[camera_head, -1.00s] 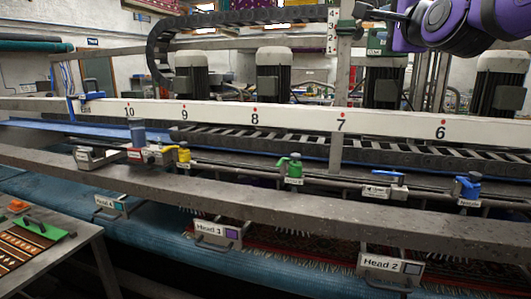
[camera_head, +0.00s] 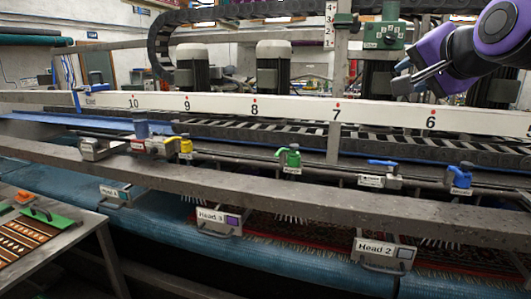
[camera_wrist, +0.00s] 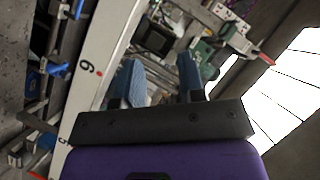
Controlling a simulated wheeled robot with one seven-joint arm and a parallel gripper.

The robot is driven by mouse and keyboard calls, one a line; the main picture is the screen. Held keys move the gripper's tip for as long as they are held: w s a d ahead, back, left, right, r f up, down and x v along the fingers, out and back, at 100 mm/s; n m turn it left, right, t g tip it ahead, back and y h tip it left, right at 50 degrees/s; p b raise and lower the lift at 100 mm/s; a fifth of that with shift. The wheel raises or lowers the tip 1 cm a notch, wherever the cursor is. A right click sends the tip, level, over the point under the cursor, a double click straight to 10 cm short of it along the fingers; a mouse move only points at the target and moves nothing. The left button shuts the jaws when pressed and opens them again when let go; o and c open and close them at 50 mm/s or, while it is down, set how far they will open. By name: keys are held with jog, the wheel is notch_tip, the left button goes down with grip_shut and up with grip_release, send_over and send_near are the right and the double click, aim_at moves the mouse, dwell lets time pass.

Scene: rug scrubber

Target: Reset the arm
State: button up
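My purple arm reaches in from the upper right of the head view. It ends in my gripper (camera_head: 401,77), which hangs in the air in front of the machine, above the numbered white rail (camera_head: 290,107) and near marks 6 and 7. In the wrist view, the two blue-padded fingers of my gripper (camera_wrist: 160,80) stand apart with nothing between them, so it is open and empty.
A long grey beam (camera_head: 270,190) crosses the front, with a blue-handled valve (camera_head: 462,178) and a green-handled valve (camera_head: 290,160) on the pipe behind it. Labelled head brackets, including Head 2 (camera_head: 380,254), hang below. A metal table (camera_head: 70,245) stands at the lower left.

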jog(key=s+d+f+n+g+h, duration=0.1)
jog(key=s+f+n+g, duration=0.3)
jog(key=s+f, duration=0.4)
jog(key=s+d+f+n+g, duration=0.3)
jog(key=s+f+n+g, duration=0.2)
jog(key=s+f, duration=0.3)
jog(key=s, duration=0.3)
jog(key=shift+f+h, duration=0.2)
jog(key=shift+h, duration=0.2)
jog(key=shift+s, duration=0.1)
